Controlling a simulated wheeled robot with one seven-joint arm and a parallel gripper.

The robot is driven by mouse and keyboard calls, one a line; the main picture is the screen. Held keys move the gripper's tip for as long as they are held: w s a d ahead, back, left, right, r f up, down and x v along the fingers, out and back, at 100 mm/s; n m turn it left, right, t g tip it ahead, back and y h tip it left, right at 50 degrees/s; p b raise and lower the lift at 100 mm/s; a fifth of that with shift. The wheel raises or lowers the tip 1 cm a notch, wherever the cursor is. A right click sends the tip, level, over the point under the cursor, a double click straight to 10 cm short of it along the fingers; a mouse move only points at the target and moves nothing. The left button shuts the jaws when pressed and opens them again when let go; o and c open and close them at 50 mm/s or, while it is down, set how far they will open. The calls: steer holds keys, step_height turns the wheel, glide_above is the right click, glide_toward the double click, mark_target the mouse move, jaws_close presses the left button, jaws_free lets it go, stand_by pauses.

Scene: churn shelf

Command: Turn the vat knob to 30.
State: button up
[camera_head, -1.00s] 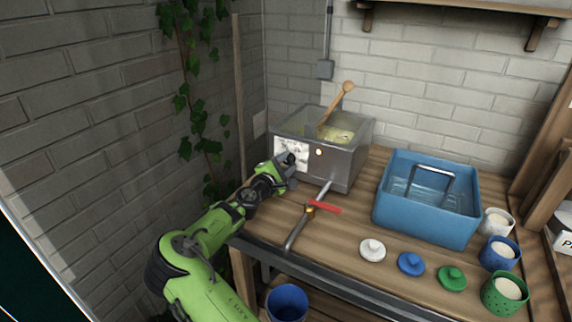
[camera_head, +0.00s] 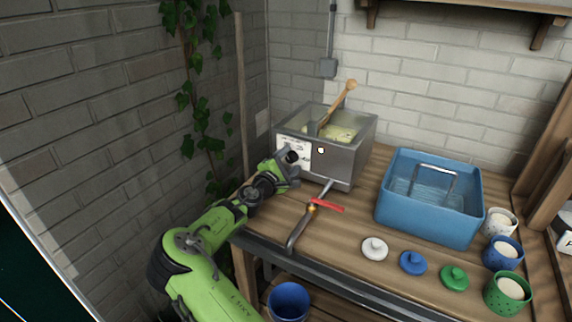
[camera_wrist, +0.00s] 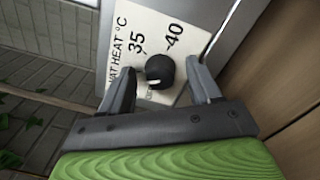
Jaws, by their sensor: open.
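The vat (camera_head: 345,160) is a grey metal box with a pale yellow filling, at the back left of the bench. Its white label panel (camera_wrist: 140,25) reads "VAT HEAT °C", with 35 and 40 visible in the wrist view. The vat knob (camera_wrist: 160,68) is black and round; its white mark points toward the bottom of the wrist picture, away from 35 and 40. The 30 mark is not visible. My gripper (camera_wrist: 161,75) is open, one finger on each side of the knob; contact cannot be told. In the head view, my gripper (camera_head: 295,162) is at the vat's front panel.
A wooden spoon (camera_head: 340,98) stands in the vat. A tap with a red handle (camera_head: 328,205) sticks out below the front. A blue basin (camera_head: 425,215) is to the right, with white, blue and green lids before it. A brick wall with ivy (camera_head: 205,100) is on the left.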

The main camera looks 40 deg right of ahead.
steer(key=p+v, duration=0.3)
steer(key=v, duration=1.2)
steer(key=shift+s+a, duration=0.1)
steer(key=shift+a, duration=0.25)
